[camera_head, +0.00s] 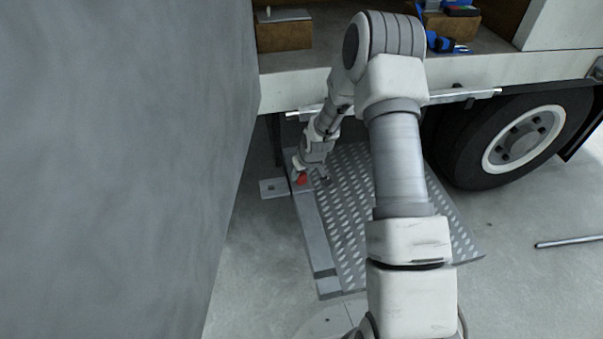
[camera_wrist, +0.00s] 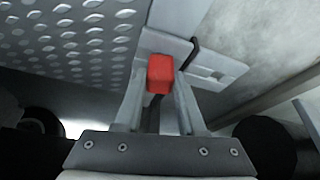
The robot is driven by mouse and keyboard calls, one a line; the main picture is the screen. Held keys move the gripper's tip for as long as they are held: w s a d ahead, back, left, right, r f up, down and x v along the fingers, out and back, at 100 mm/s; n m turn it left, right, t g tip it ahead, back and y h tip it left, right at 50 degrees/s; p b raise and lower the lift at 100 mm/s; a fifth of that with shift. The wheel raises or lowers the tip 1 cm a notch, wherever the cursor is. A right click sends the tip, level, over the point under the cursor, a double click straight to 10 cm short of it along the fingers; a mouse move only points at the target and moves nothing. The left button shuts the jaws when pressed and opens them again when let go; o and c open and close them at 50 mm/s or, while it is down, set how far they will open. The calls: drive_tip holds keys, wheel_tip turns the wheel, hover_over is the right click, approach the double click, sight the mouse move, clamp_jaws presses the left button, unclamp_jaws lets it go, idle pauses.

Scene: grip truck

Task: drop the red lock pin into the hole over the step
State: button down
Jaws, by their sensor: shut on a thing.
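The red lock pin (camera_wrist: 160,74) is held between the fingers of my gripper (camera_wrist: 158,98), which is shut on it. In the wrist view its red block-shaped head faces the camera and its lower part is hidden. In the head view the red pin (camera_head: 302,179) shows just under my gripper (camera_head: 303,172), low at the far left corner of the step. The diamond-plate step (camera_head: 345,215) lies below the truck bed, and its plate (camera_wrist: 65,38) fills the upper left of the wrist view. I cannot make out the hole, nor whether the pin touches anything.
A flat grey bracket (camera_head: 272,188) with a slot lies left of the step; it also shows in the wrist view (camera_wrist: 215,70). A grey wall (camera_head: 120,150) stands close on the left. The truck wheel (camera_head: 510,140) is at right. A metal rod (camera_head: 570,242) lies on the floor.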

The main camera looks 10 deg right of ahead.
drive_tip(key=shift+f, duration=0.15)
drive_tip(key=shift+c, duration=2.1)
unclamp_jaws()
drive_tip(key=s+d+r+h+p, duration=0.15)
drive_tip(key=s+r, duration=0.35)
drive_tip(key=r, duration=0.7)
drive_tip(key=s+r+m+p, duration=0.1)
drive_tip(key=s+r+p, duration=0.1)
drive_tip(key=s+r, duration=0.65)
drive_tip(key=s+r+p, duration=0.2)
drive_tip(key=s+r, duration=0.1)
drive_tip(key=r, duration=1.1)
drive_tip(key=s+a+r+m+t, duration=0.1)
drive_tip(key=s+r, duration=0.3)
drive_tip(key=s, duration=0.4)
drive_tip(key=s+a+r+m, duration=0.1)
drive_tip(key=s+r, duration=0.4)
drive_tip(key=s, duration=0.3)
wheel_tip(320, 180, up, 18)
drive_tip(key=p, duration=1.8)
drive_tip(key=shift+s+f, duration=0.15)
drive_tip(key=shift+s, duration=0.05)
